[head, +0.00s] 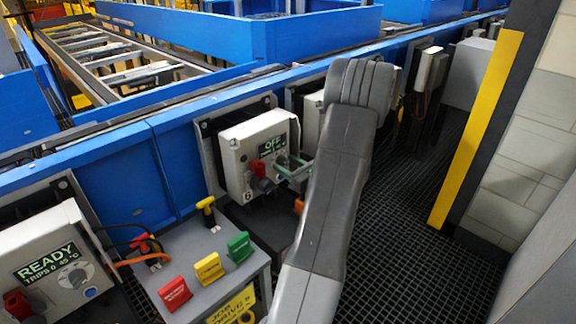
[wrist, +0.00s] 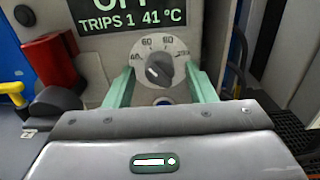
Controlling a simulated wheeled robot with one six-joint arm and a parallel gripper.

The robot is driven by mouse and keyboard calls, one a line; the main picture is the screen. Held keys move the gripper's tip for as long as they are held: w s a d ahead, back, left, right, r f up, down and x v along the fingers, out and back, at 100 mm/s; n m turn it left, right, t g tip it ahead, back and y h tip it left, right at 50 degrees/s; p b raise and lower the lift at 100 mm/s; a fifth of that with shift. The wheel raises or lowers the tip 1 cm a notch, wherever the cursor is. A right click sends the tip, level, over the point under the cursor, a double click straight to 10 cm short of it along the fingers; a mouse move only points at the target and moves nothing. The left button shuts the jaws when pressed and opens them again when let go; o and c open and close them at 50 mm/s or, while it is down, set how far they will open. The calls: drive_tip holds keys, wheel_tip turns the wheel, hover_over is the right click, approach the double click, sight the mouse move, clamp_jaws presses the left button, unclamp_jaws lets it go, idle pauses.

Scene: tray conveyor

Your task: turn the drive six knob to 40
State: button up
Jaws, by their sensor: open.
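The drive six knob (wrist: 160,70) is a dark grey knob on a pale round dial in the wrist view. The dial shows 60, 80 and a partly covered number at the left that looks like 40. The knob's white mark lies on its left side; its exact reading I cannot tell. The knob is on a light grey drive box (head: 236,143), marked 6, whose screen (head: 273,146) reads OFF; the wrist view shows TRIPS 1 and 41 °C. My gripper (wrist: 160,76) is open, its green fingers either side of the knob. Contact is not clear. In the head view, my gripper (head: 293,168) is at the box front.
A red switch handle (wrist: 50,60) juts out left of the knob. Another drive box (head: 45,254) reading READY stands at the lower left. A grey stand (head: 216,250) with red, yellow and green tags is in front. A yellow-edged post (head: 478,130) stands right.

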drive_tip(key=c, duration=1)
drive_tip(key=shift+o, duration=0.2)
drive_tip(key=shift+f+n+b, duration=0.15)
drive_tip(key=shift+n+b, duration=0.15)
drive_tip(key=shift+b, duration=0.35)
drive_tip(key=n+b, duration=0.1)
drive_tip(key=b, duration=0.2)
drive_tip(key=shift+f+n, duration=0.1)
drive_tip(key=shift+n, duration=0.3)
drive_tip(key=n+b, duration=0.2)
drive_tip(key=shift+b, duration=0.4)
drive_tip(key=shift+n+b, duration=0.8)
drive_tip(key=shift+b, duration=0.2)
drive_tip(key=shift+r, duration=0.25)
drive_tip(key=o, duration=1)
drive_tip(key=shift+c, duration=0.2)
